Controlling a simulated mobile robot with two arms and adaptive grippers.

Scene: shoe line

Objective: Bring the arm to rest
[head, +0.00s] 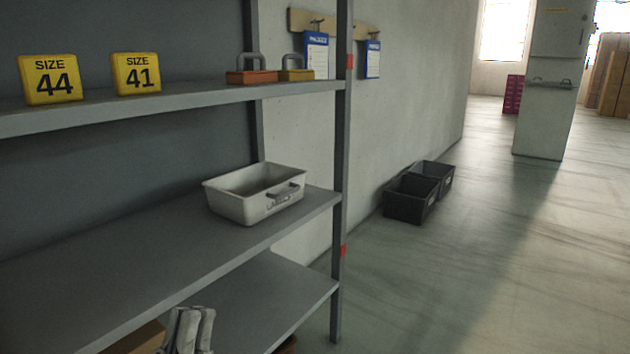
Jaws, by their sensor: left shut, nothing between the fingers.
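My left gripper (196,314) shows at the bottom edge of the head view, left of centre. Its pale grey fingers point upward and are shut with nothing between them. It appears in front of the lowest shelf; I cannot tell its exact distance from that shelf. The rest of the left arm is outside the picture. My right gripper is not in view.
A grey shelf rack (337,215) fills the left side. A metal tray (228,210) stands on its middle shelf; yellow size 44 (50,80) and size 41 (136,74) signs stand above. Black bins (408,208) stand by the wall.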

